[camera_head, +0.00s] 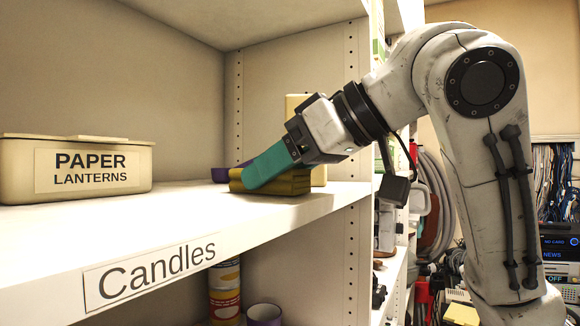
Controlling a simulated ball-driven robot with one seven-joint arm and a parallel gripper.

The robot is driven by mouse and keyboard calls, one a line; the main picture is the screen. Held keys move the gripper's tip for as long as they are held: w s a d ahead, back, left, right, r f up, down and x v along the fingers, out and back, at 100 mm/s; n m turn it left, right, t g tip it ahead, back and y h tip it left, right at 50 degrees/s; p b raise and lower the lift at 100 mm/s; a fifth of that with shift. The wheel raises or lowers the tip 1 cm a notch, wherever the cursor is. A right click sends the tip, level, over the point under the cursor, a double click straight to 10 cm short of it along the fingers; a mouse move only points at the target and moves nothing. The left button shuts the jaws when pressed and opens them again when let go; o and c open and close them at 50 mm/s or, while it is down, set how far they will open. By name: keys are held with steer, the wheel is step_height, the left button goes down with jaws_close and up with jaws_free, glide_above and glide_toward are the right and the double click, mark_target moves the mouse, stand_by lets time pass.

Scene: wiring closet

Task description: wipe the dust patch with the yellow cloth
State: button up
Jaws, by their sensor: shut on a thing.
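My gripper (250,182), with teal fingers, reaches in from the right and points down to the left at the white shelf. It is shut on the yellow cloth (293,184), which shows as a folded, olive-yellow stack at the fingers, low at the shelf surface. The fingers cover part of the cloth, and I cannot tell whether its whole underside touches the shelf. I cannot make out a dust patch on the visible shelf surface.
A cream box labelled "PAPER LANTERNS" (75,168) stands on the shelf at left. A purple object (220,174) and a tall cream object (296,104) are near the gripper. The shelf's front edge (160,262) reads "Candles". The shelf between box and cloth is mostly clear.

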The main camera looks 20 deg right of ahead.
mark_target(303, 171)
steer(key=shift+s+d+f, duration=0.15)
steer(key=shift+s+d, duration=0.75)
steer(key=shift+s, duration=0.3)
steer(key=shift+r+p, duration=0.55)
steer(key=shift+r, duration=0.1)
steer(key=s+d+p, duration=0.1)
steer(key=s+d, duration=1.2)
steer(key=s, duration=0.4)
steer(key=shift+s, duration=0.4)
stand_by(0.8)
